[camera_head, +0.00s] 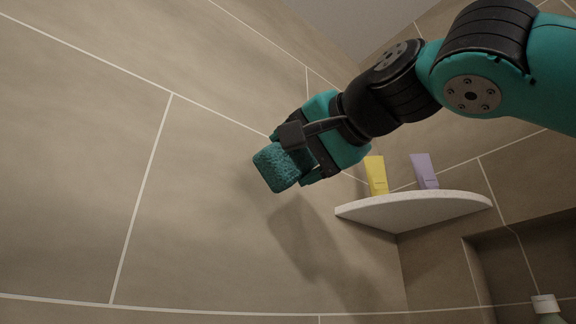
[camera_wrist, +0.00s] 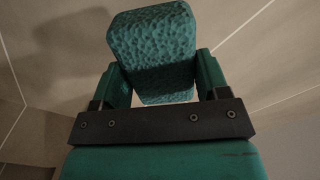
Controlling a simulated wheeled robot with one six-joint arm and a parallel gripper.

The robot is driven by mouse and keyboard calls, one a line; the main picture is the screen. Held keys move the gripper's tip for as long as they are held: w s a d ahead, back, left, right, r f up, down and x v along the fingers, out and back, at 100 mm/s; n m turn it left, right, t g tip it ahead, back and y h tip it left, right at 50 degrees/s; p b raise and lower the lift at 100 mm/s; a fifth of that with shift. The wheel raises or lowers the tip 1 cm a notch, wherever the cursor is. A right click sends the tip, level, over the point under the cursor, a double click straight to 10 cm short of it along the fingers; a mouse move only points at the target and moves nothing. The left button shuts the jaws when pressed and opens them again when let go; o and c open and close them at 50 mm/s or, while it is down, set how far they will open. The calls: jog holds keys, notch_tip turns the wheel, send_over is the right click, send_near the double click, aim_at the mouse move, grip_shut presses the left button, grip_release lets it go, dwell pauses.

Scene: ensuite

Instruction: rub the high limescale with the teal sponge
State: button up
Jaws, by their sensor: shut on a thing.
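The teal sponge (camera_head: 275,168) is a rounded block with a pitted surface. My gripper (camera_head: 308,160) is shut on it and holds it out at the end of my arm, close to the tiled wall (camera_head: 200,190). In the wrist view the sponge (camera_wrist: 152,40) sits between the two fingers of my gripper (camera_wrist: 158,82). I cannot tell whether the sponge touches the wall. No limescale mark shows clearly in either view; the sponge and gripper may hide part of the wall.
A white corner shelf (camera_head: 415,208) is to the right of my gripper, with a yellow tube (camera_head: 376,175) and a lilac tube (camera_head: 424,171) on it. A recess (camera_head: 520,255) at the lower right holds a white-capped bottle (camera_head: 546,306). The wall to the left is clear.

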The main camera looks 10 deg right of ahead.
jog(key=shift+v, duration=1)
jog(key=shift+s+d, duration=0.25)
jog(key=shift+s, duration=0.2)
